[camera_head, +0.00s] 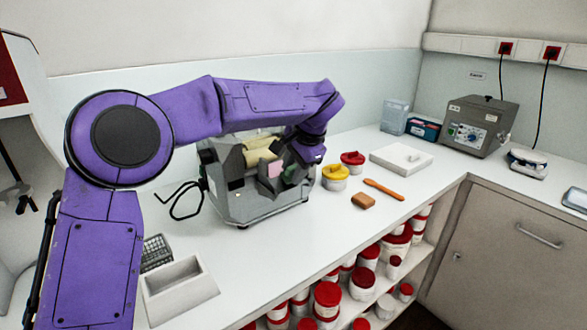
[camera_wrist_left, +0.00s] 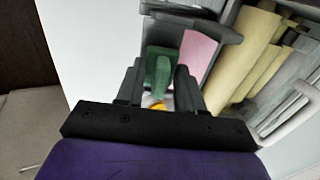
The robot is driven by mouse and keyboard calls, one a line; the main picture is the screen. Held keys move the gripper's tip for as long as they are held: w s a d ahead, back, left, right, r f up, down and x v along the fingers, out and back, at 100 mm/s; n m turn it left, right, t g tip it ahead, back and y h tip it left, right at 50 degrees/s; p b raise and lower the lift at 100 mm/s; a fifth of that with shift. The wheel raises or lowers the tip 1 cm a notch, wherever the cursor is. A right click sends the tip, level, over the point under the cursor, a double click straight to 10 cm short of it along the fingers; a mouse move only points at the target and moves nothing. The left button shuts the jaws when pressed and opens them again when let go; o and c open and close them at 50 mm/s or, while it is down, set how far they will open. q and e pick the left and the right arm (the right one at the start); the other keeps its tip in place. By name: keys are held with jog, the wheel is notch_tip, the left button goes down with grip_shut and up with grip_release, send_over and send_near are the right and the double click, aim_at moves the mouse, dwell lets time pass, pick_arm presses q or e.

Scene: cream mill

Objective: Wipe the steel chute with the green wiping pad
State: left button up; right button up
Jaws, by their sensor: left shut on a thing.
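The grey mill (camera_head: 262,207) stands on the counter in the middle of the head view, with pale yellow rollers (camera_wrist_left: 250,50) at its top. Its steel chute (camera_wrist_left: 190,22) shows in the wrist view as a grey-rimmed tray, with a pink patch (camera_wrist_left: 201,50) on it. The patch also shows in the head view (camera_head: 274,169). My left gripper (camera_wrist_left: 160,84) is shut on the green wiping pad (camera_wrist_left: 161,68), beside the pink patch. In the head view, the pad (camera_head: 291,173) is a small dark green spot. I cannot tell whether it touches the chute. My right gripper is out of view.
Yellow-lidded (camera_head: 335,178) and red-lidded (camera_head: 352,162) jars, a brown block (camera_head: 363,201) and an orange spatula (camera_head: 384,189) lie right of the mill. A white slab (camera_head: 401,159) is farther back. An open pale box (camera_head: 178,294) stands front left. A black cable (camera_head: 176,201) lies left of the mill.

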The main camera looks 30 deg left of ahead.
pick_arm(q)
jog(key=shift+w+a+f+b, duration=0.1)
jog(key=shift+a+f+b, duration=0.05)
jog(key=shift+f+b, duration=0.4)
